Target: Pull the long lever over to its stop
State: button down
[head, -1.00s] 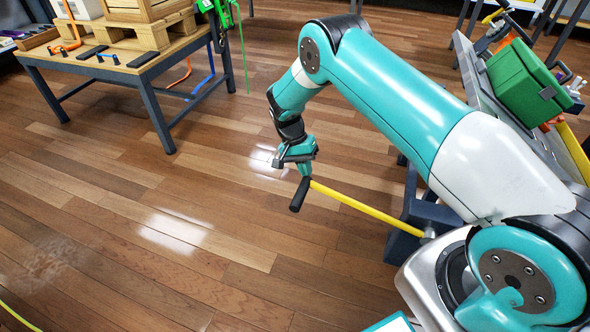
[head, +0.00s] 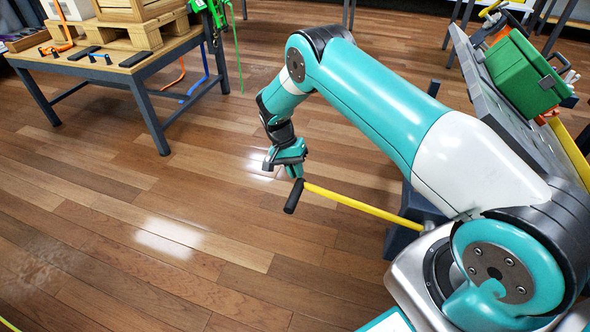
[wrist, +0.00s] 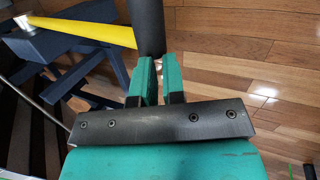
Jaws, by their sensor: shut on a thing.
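The long lever (head: 360,206) is a yellow bar with a black grip (head: 293,197) at its free end. It runs from a dark blue stand (head: 402,236), partly hidden behind my arm, out to the left over the floor. My gripper (head: 293,174) is at the grip end of the lever. In the wrist view, the two teal fingers of my gripper (wrist: 161,78) are shut on the black grip (wrist: 149,25), one finger on each side. The yellow bar (wrist: 90,33) leads off to the left there, toward the blue stand (wrist: 40,45).
A wooden-topped table (head: 150,60) with a pallet and straps stands at the upper left. A tilted grey panel (head: 480,75) with a green box (head: 525,78) stands at the right. The wooden floor (head: 150,200) on the left and in front is clear.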

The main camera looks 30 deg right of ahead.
jog(key=w+p+v, duration=0.1)
jog(key=p+v, duration=0.2)
jog(key=v, duration=1)
jog(key=shift+a, duration=0.25)
jog(key=shift+w, duration=0.1)
